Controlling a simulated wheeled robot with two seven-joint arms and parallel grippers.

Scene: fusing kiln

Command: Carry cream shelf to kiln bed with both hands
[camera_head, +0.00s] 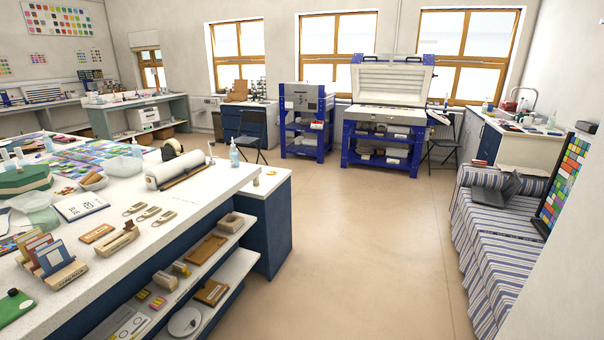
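The large kiln stands at the back wall on a blue frame, its lid (392,82) raised. The kiln bed (384,113) shows as a pale, flat surface below the lid, seen from far off at a shallow angle. Several pale pieces lie on the racks under the kiln, too small to tell apart. I cannot pick out the cream shelf for certain. Neither of my grippers is in view.
A long white worktable (206,190) with tools, glass pieces and a paper roll fills the left. A striped sofa (488,240) stands at the right. Open floor (362,230) runs between them towards the kiln. Folding chairs (252,138) (446,140) stand near the back.

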